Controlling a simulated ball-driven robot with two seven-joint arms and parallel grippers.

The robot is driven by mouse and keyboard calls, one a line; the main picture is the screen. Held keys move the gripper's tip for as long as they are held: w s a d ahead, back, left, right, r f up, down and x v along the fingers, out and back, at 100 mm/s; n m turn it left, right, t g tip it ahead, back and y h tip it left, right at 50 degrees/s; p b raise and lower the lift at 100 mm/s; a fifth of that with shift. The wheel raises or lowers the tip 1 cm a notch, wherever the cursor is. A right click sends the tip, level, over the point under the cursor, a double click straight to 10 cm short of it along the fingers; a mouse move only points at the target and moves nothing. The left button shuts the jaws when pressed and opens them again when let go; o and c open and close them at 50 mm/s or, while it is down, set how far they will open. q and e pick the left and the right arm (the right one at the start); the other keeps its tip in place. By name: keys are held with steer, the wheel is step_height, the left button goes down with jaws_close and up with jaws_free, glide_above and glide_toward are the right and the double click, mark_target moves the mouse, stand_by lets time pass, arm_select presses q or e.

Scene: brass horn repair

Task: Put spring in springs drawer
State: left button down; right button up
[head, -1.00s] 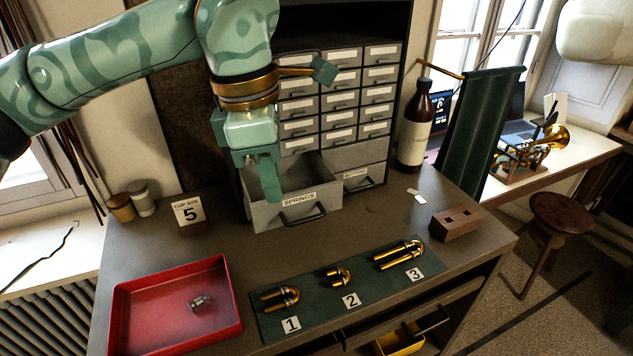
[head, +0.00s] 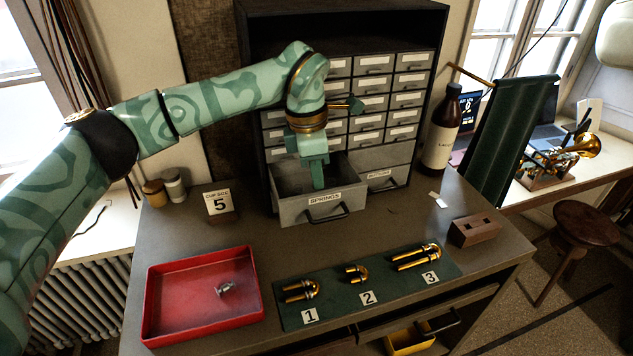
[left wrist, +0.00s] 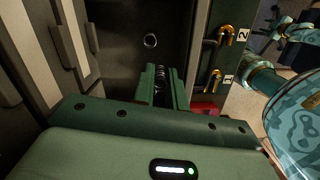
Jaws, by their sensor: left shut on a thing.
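The springs drawer (head: 322,208), a grey drawer labelled SPRINGS, stands pulled open at the bottom of the cabinet. My left gripper (head: 318,180) points down over its open inside, behind the front panel. In the left wrist view the left gripper (left wrist: 162,85) is shut on the spring (left wrist: 161,74), a small dark metal coil between the fingers. The spring is too hidden to make out in the head view. My right gripper is out of view.
A red tray (head: 158,312) with a small silver part (head: 224,288) is at front left. A green mat (head: 385,297) holds brass tubes numbered 1 to 3. A brown bottle (head: 441,135) and wooden block (head: 474,232) stand right.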

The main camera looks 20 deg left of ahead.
arm_select(q)
steer(key=f+p, duration=0.1)
steer(key=f, duration=0.2)
steer(key=shift+w+f, duration=0.2)
steer(key=shift+f, duration=0.1)
steer(key=shift+f, duration=0.1)
steer(key=c, duration=1.7)
jaws_free()
steer(key=shift+r, duration=0.2)
step_height(320, 180, up, 12)
steer(key=a+b, duration=0.1)
steer(key=shift+s+a, duration=0.2)
steer(key=shift+s, duration=0.05)
steer(key=shift+f, duration=0.1)
